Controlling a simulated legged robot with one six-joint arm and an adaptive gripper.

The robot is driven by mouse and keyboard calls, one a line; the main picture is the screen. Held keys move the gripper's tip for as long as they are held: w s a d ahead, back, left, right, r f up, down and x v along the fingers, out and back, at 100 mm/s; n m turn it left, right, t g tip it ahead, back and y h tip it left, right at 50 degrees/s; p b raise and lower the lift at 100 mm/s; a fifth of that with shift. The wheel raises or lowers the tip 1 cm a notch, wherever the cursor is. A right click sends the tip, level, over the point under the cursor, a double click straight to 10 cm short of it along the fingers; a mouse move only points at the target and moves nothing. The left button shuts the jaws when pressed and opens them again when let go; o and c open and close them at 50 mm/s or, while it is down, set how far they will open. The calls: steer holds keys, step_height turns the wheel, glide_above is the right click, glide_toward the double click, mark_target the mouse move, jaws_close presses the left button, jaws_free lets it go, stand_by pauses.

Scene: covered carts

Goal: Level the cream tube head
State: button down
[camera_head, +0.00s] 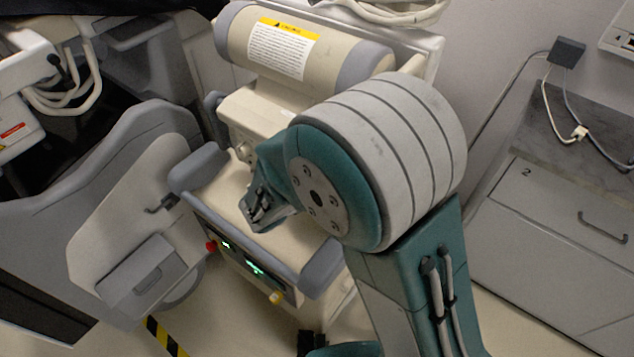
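The cream tube head (245,42) is a cream cylinder with grey end bands, at the top of the cream cart. It bears a white label with a yellow caution strip. In the picture its long axis slopes down to the right, but the whole view is tilted, so I cannot tell its true level. My gripper (260,208) is small and dark, over the cart's cream top, below the tube head in the picture and apart from it. My teal and grey arm hides part of the cart's right side. The fingers are too small to tell open from shut.
The cart has grey bumpers (197,168), green-lit displays (254,266), a red button (211,246) and a yellow knob (276,297). A grey-cream covered unit (135,220) stands close at left. A drawer cabinet (560,240) with cables is at right. Pale floor shows at bottom left.

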steer(key=shift+f, duration=0.1)
stand_by(0.3)
steer(key=shift+c, duration=2.1)
jaws_free()
steer(key=shift+a, duration=0.1)
steer(key=v, duration=1.2)
steer(key=shift+w, duration=0.1)
